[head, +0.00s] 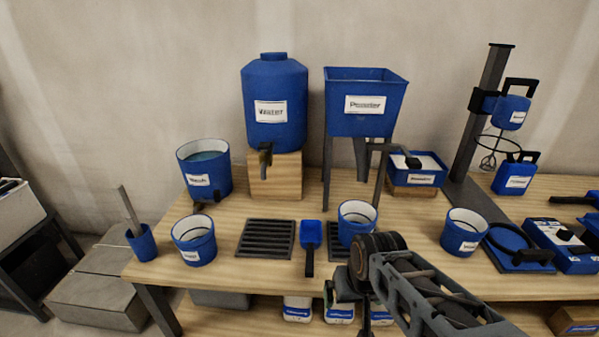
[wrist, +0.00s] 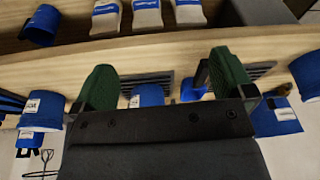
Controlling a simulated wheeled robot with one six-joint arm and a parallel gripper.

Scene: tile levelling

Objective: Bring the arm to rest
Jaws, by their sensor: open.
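My gripper (wrist: 165,85) shows in the wrist view with its two green-padded fingers set wide apart and nothing between them. In the head view my arm reaches in from the lower right, and the gripper (head: 347,297) is at the table's front edge, mostly hidden behind the wrist. It sits in front of the blue bucket (head: 356,222) on the right grate. A blue scoop (head: 311,234) lies on the table to its left, apart from it.
The wooden table (head: 225,225) carries a water tank (head: 275,105), a powder hopper (head: 366,105), a wash bucket (head: 204,170), a left bucket (head: 194,240), a right bucket (head: 463,232) and a mixer stand (head: 480,130). Bags (head: 297,309) stand on the lower shelf.

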